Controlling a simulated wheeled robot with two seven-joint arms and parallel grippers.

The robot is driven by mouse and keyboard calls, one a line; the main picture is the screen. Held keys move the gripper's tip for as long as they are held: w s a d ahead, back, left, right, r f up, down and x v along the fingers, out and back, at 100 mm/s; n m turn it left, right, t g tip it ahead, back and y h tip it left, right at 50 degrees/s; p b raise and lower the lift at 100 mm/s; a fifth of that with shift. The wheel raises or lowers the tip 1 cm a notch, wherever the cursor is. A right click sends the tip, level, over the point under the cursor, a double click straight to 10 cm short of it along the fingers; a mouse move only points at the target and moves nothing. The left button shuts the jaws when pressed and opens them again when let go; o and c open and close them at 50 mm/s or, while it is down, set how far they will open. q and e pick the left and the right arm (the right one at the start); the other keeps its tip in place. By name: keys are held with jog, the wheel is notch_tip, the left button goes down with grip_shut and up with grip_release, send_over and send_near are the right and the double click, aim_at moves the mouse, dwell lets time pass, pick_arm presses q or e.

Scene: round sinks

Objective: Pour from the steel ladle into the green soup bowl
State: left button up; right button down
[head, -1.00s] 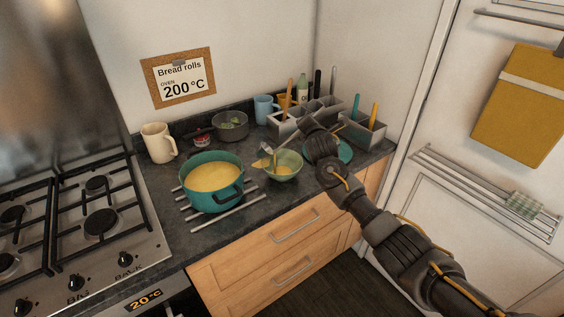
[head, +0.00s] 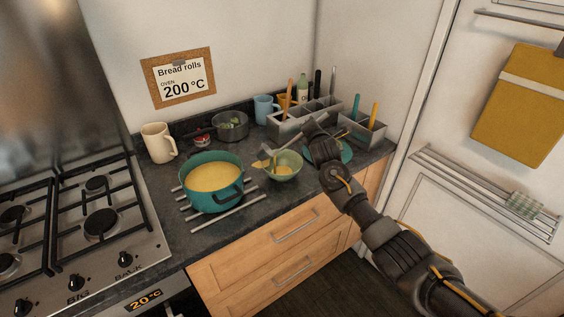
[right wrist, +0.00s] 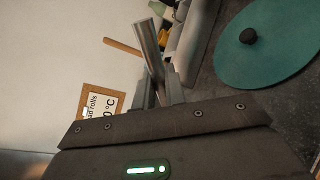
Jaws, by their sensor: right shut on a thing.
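The green soup bowl (head: 290,158) stands on the counter to the right of the teal pot and holds some yellow soup. My right gripper (head: 308,128) is above and right of the bowl, shut on the steel ladle (head: 268,152). The ladle's head end is over the bowl's left side, tilted, with a yellow patch (head: 259,163) at its left; I cannot tell whether that is soup in the ladle or spilled. In the right wrist view the fingers (right wrist: 160,88) grip the steel handle (right wrist: 148,45). My left gripper is out of view.
The teal pot (head: 188,188) of yellow soup sits on a metal rack close to the bowl's left. A grey pan (head: 231,124) and blue mug (head: 265,107) stand behind. Grey utensil bins (head: 362,136) and a teal plate (head: 346,152) are near my right arm.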

jog(key=shift+w+d+f+m, duration=0.1)
jog(key=shift+d+f+m, duration=0.35)
jog(key=shift+f, duration=0.3)
jog(key=shift+w+d+f+m, duration=0.1)
jog(key=shift+d+f+m, duration=0.3)
jog(key=shift+f, duration=0.3)
dwell(0.9)
